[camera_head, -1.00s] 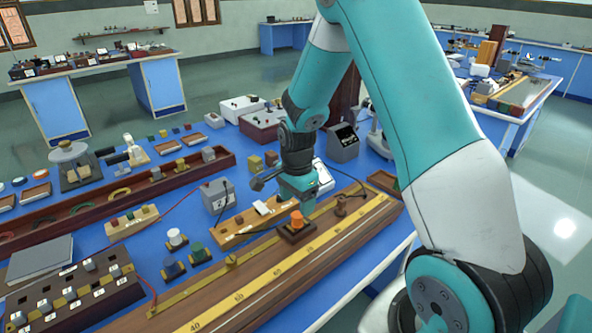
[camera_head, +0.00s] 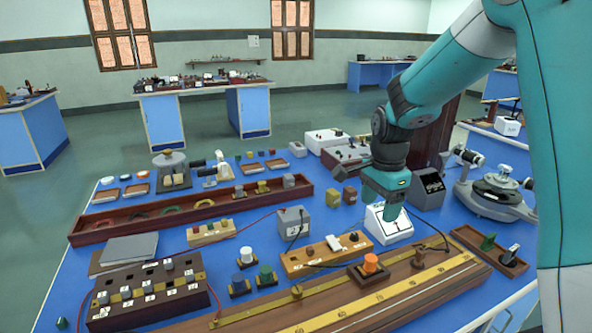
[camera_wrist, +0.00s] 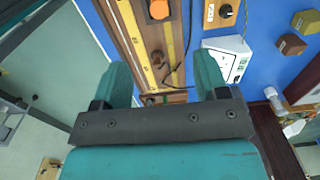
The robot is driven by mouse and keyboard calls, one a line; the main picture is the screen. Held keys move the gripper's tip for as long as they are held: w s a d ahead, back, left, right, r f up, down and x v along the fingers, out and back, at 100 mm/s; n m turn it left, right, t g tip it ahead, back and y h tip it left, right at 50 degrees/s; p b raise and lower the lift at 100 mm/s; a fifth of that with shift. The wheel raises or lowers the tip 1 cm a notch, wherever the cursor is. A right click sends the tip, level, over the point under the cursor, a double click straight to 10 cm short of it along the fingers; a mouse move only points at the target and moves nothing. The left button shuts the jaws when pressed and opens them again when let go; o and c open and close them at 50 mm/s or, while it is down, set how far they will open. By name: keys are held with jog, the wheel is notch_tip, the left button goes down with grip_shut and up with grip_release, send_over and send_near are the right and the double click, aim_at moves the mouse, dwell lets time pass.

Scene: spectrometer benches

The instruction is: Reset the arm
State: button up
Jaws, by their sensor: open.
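My gripper (camera_head: 391,212) hangs from my teal arm above the right part of the blue bench, with its fingers pointing down. It is in front of a white meter box (camera_head: 388,224) and hides part of it. In the wrist view my gripper (camera_wrist: 165,85) has its two teal fingers spread apart with nothing between them. Under and beyond them are the wooden metre bridge (camera_wrist: 127,40) and the white box (camera_wrist: 228,58). The metre bridge also shows in the head view (camera_head: 340,308), with an orange-knobbed block (camera_head: 370,266) on it.
A spectrometer (camera_head: 495,190) stands right of my gripper, and a dark meter (camera_head: 428,188) behind it. A resistance box (camera_head: 150,290), a long wooden tray (camera_head: 110,222) and a grey box (camera_head: 293,222) crowd the bench. The air above the bench's left side is clear.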

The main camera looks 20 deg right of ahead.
jog(key=s+a+r+n+y, duration=0.2)
jog(key=s+a+r+n, duration=0.2)
jog(key=s+a+n, duration=0.7)
jog(key=s+a+r+n+y, duration=0.2)
jog(key=s+a+r+n, duration=0.2)
jog(key=s+a+n, duration=0.7)
jog(key=n, duration=0.2)
jog(key=shift+s+a+r+n, duration=0.25)
jog(key=shift+a+r+n, duration=0.05)
jog(key=shift+r+n, duration=0.1)
